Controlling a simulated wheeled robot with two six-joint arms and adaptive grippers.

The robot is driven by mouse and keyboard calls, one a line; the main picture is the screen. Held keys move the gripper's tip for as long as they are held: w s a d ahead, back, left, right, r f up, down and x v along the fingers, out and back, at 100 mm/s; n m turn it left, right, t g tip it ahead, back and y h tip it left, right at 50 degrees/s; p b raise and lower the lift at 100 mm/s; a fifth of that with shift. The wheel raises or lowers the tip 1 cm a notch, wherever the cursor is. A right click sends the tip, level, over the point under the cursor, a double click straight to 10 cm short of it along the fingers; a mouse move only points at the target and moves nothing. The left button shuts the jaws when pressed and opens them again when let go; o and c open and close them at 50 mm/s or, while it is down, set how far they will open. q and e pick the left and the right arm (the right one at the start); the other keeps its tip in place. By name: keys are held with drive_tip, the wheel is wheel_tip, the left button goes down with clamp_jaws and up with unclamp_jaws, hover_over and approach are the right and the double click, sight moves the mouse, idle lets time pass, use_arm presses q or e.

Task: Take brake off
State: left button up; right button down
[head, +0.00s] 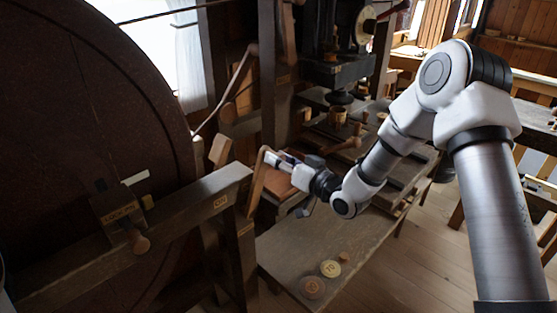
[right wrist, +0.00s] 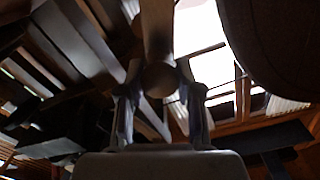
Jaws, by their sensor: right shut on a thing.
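A wooden lever (head: 257,182), which looks like the brake lever, stands tilted at the end of a dark wooden beam (head: 185,212). Its top leans slightly to the right. My right gripper (head: 272,158) is shut on the lever's upper end. In the right wrist view the lever's rounded end (right wrist: 160,80) sits between the two fingers. One small plate (head: 220,201) on the beam seems to read ON; another label (head: 245,228) on the post is too small to read surely. My left gripper is not in view.
A big dark wheel (head: 85,120) fills the left side. A lock-pin block (head: 118,212) with a wooden knob (head: 139,243) is on the beam. A low bench (head: 300,245) bears two round discs, one pale (head: 330,268). A dark machine (head: 338,65) stands behind. Floor at right is clear.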

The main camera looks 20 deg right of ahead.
drive_tip(key=c, duration=1.1)
unclamp_jaws()
drive_tip(key=shift+w+d+r, duration=0.1)
drive_tip(key=shift+r, duration=0.1)
drive_tip(key=o, duration=0.4)
drive_tip(key=shift+c, duration=0.2)
drive_tip(key=shift+d+f, duration=0.15)
drive_tip(key=shift+f, duration=0.05)
drive_tip(key=v, duration=1.2)
